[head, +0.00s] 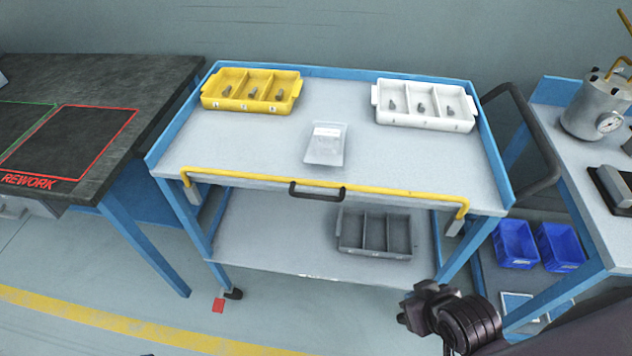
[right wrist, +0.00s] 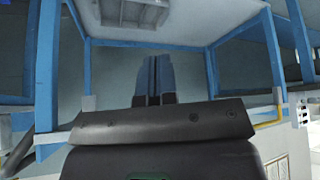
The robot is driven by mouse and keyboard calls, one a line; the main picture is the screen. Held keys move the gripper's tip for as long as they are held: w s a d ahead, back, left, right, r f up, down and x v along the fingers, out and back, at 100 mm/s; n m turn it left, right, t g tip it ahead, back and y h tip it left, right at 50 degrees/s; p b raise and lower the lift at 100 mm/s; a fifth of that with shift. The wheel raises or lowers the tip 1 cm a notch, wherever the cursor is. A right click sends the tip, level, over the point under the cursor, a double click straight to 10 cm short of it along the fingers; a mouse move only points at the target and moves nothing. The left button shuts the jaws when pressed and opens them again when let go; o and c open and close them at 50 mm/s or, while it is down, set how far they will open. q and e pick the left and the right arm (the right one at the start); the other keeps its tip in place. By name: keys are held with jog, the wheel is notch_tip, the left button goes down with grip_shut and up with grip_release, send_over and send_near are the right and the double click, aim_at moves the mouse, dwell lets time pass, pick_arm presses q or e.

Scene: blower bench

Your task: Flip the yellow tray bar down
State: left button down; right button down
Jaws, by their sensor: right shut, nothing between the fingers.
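The yellow tray bar (head: 325,187) runs along the front edge of the blue-edged cart's top shelf (head: 240,150). It stands raised at about the level of the shelf top, with its bent ends at the two front corners. A black handle (head: 317,190) sits at its middle. My right gripper (head: 408,307) is below and in front of the cart's right front corner, apart from the bar. In the right wrist view its fingers (right wrist: 154,80) are together and empty. My left gripper is not in view.
A yellow bin (head: 250,105), a white bin (head: 425,123) and a clear tray (head: 325,158) are on the top shelf. A grey bin (head: 375,250) is on the lower shelf. A dark rework bench (head: 150,85) is left; a bench with a metal pot (head: 595,105) is right.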

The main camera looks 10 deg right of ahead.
jog(key=w+a+r+n+g+y, duration=0.25)
jog(key=w+a+r+n, duration=0.35)
jog(key=a, duration=0.4)
jog(key=w+a+r+n+g+y, duration=0.2)
jog(key=w+a+r+n+g, duration=0.3)
jog(key=a, duration=0.5)
notch_tip(320, 180, up, 16)
jog(key=n+h, duration=0.2)
jog(key=h, duration=0.2)
send_over(316, 185)
jog(key=shift+w+d+r+m+g, duration=0.1)
jog(key=shift+d+r+m+g, duration=0.1)
jog(key=shift+r, duration=0.2)
jog(key=shift+w+d+r+m+g, duration=0.1)
jog(key=shift+r+m+g, duration=0.1)
jog(key=shift+r, duration=0.2)
jog(key=f, duration=0.4)
jog(key=s+f+b, duration=0.1)
jog(key=f, duration=0.4)
jog(key=s+a+f+b, duration=0.1)
jog(key=f, duration=0.3)
jog(key=shift+s+a+f, duration=0.1)
jog(key=shift+s+f, duration=0.15)
jog(key=shift+f, duration=0.15)
